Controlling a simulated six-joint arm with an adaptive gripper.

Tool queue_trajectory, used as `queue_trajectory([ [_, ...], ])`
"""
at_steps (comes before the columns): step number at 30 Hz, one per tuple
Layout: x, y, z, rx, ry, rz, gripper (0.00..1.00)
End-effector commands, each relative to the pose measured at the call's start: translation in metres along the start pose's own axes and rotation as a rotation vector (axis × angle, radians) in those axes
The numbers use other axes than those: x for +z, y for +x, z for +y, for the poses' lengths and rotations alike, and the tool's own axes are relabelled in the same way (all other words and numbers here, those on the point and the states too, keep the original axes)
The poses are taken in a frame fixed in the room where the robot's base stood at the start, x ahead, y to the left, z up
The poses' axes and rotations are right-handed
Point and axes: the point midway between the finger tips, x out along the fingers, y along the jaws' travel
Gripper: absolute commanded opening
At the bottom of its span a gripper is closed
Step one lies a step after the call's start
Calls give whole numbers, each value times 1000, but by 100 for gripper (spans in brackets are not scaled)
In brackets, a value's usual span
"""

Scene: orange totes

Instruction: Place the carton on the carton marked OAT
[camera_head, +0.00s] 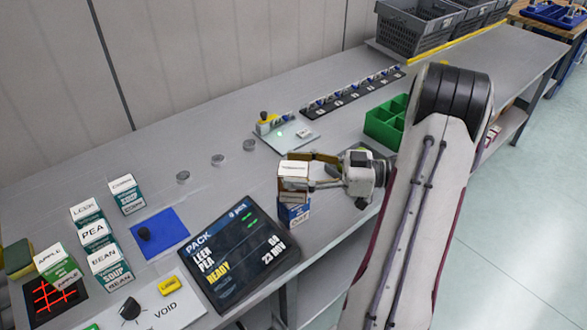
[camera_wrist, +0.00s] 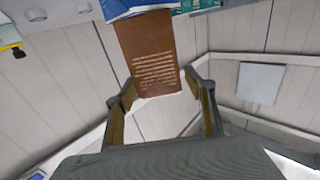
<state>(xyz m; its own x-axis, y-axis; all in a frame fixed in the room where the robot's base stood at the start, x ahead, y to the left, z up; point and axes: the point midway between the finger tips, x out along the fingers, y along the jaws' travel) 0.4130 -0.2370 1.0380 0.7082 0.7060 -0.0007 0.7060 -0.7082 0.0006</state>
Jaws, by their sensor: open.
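A carton (camera_head: 291,182) with a white top and brown side stands upright on a blue carton (camera_head: 297,213) near the table's front edge. The blue carton has a white label band, whose small text looks like OAT. My gripper (camera_head: 302,171) reaches in from the right, open, with its fingers on either side of the upper carton. In the wrist view the brown side of the upper carton (camera_wrist: 152,60) lies between the fingertips (camera_wrist: 160,80), with the blue carton (camera_wrist: 140,5) beyond it. Finger contact is hard to tell.
Cartons marked LEEK, PEA, BEAN and APPLE (camera_head: 110,262) stand at the left. A tilted screen (camera_head: 238,255) stands left of the stack. A green divided bin (camera_head: 385,122) is behind my gripper, and a glass plate (camera_head: 285,133) lies behind the stack.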

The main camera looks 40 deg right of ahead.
Motion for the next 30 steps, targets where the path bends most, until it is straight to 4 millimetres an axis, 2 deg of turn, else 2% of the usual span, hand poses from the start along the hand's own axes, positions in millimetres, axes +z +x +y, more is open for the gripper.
queue_trajectory([
  [18, 0, -87, 0, 2, 1, 0, 54],
  [24, 0, -105, 0, 1, 0, 0, 54],
  [30, 0, -111, 0, 0, 0, 0, 54],
])
